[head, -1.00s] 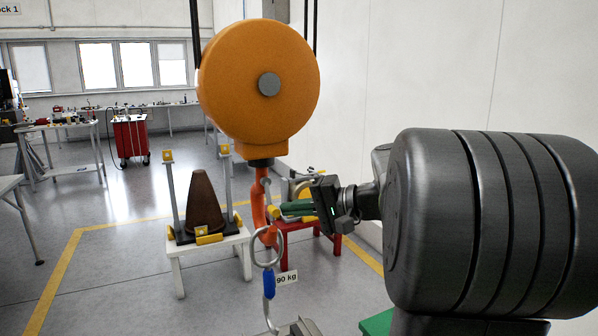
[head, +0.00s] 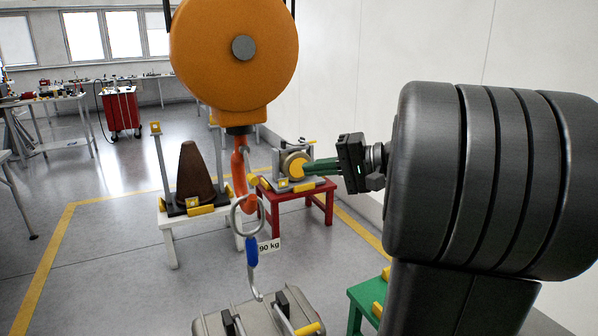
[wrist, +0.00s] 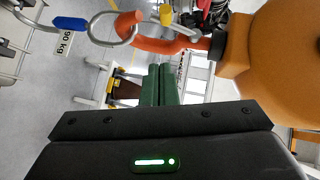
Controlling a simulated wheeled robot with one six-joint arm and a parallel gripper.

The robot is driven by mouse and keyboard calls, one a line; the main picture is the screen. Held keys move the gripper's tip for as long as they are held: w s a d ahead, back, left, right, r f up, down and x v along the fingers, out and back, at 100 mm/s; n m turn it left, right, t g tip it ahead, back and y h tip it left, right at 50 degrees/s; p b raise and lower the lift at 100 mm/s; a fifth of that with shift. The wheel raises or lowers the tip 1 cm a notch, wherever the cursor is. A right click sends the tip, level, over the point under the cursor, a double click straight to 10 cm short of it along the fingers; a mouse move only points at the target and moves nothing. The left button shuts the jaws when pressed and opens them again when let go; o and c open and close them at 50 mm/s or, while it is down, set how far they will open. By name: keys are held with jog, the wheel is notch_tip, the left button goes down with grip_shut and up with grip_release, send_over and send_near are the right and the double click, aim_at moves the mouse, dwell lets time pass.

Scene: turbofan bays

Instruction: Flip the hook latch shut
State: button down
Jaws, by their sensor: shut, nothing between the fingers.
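The orange hook (head: 239,165) hangs below the round orange hoist block (head: 236,62). A steel ring (head: 246,216) hangs in its bend. A small yellow piece (head: 252,181), which looks like the hook latch, sticks out on the hook's right side; I cannot tell if it closes the mouth. In the wrist view, the hook (wrist: 150,45), ring (wrist: 110,30) and yellow piece (wrist: 166,15) show sideways at the top. My gripper (head: 310,168), with green fingers, is to the right of the hook and apart from it. Its fingers (wrist: 160,70) are together and empty.
A blue-banded sling (head: 252,250) hangs from the ring over a grey case (head: 260,318) at the bottom. A white stand (head: 172,252) with a brown cone and a red stand (head: 328,208) with a metal fixture are behind. A green stand (head: 362,295) is lower right.

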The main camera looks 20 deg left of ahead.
jog(key=shift+v, duration=2.15)
jog(key=shift+a+f, duration=0.1)
jog(key=shift+a, duration=0.05)
